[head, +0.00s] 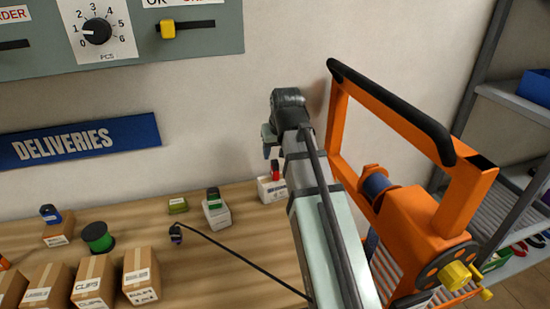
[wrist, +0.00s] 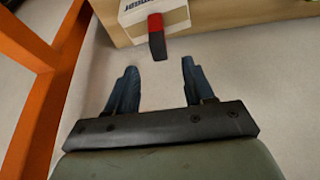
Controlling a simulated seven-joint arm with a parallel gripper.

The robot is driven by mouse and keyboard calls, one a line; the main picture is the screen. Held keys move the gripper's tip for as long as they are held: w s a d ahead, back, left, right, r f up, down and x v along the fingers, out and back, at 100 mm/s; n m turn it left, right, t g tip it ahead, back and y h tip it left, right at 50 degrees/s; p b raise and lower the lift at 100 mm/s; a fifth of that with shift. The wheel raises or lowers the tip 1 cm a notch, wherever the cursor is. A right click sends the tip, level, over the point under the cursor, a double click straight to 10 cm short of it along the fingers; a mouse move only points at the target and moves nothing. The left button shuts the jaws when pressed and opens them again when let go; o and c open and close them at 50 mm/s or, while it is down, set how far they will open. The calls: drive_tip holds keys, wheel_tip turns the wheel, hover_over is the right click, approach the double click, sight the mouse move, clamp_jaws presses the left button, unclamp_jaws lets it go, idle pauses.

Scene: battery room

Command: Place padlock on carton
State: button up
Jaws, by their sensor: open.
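My gripper (head: 270,148) is high against the wall above the table's right end. Its two dark fingers are open and empty in the wrist view (wrist: 153,88). A small red and black item (wrist: 156,36) is beyond the fingertips, apart from them, at a white box (wrist: 172,18). In the head view the red item (head: 275,171) is on that white box (head: 271,189). Several brown cartons stand front left, one of them labelled CLIPS (head: 95,282). A small blue item (head: 50,213) is on another brown carton (head: 58,235). I cannot tell which small item is the padlock.
A green item (head: 213,197) is on a second white box (head: 217,215). A green spool (head: 98,237), a small olive box (head: 178,205) and a small dark purple item (head: 176,233) are on the wooden table. An orange frame (head: 400,105) stands close right of my arm.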

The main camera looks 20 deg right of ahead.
drive_tip(key=shift+v, duration=2.35)
